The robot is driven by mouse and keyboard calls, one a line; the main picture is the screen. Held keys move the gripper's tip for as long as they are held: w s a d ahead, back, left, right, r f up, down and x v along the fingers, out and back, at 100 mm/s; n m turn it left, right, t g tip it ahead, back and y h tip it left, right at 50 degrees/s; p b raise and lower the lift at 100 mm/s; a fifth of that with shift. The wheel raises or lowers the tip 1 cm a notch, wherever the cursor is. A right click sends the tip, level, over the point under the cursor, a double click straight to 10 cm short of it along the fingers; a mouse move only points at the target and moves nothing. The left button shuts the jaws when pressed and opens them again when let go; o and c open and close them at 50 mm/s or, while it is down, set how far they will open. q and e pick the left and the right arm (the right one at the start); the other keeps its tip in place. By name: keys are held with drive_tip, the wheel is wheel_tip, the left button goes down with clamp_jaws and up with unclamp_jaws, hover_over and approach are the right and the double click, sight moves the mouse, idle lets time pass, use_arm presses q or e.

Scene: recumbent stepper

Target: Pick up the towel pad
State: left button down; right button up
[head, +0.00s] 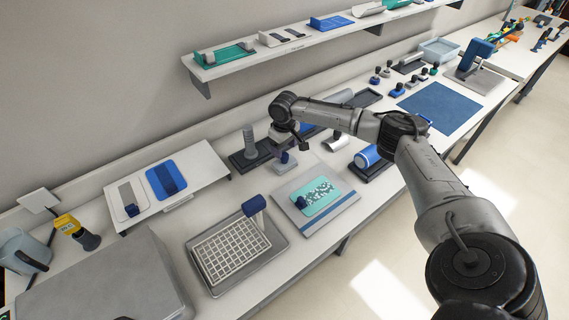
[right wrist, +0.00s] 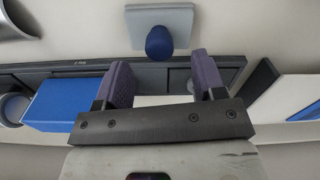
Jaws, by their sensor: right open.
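I cannot tell for certain which thing is the towel pad. One blue block (right wrist: 65,103) lies on a dark tray (right wrist: 140,66) at the left of the right wrist view; in the head view a blue patch (head: 306,128) shows partly behind my right arm. My right gripper (right wrist: 152,80) is open and empty, its two purple-padded fingers over the tray, with the blue block to their left. In the head view this gripper (head: 284,147) hangs over the back of the bench, partly hidden. My left gripper is out of view.
A blue knob on a grey plate (right wrist: 160,42) is close to the fingers. A grey post (head: 249,142) stands left of the gripper. In front are a teal-patterned board (head: 342,208) and a grid tray (head: 198,262). A shelf (head: 290,48) overhangs behind.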

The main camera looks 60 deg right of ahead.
sight(285, 155)
wheel_tip(285, 155, down, 4)
drive_tip(key=shift+s+r+b, duration=0.1)
drive_tip(key=shift+r+b, duration=0.1)
drive_tip(key=shift+b, duration=0.1)
drive_tip(key=shift+f, duration=0.35)
drive_tip(key=shift+c, duration=0.2)
drive_tip(key=c, duration=1)
drive_tip(key=shift+r, duration=0.15)
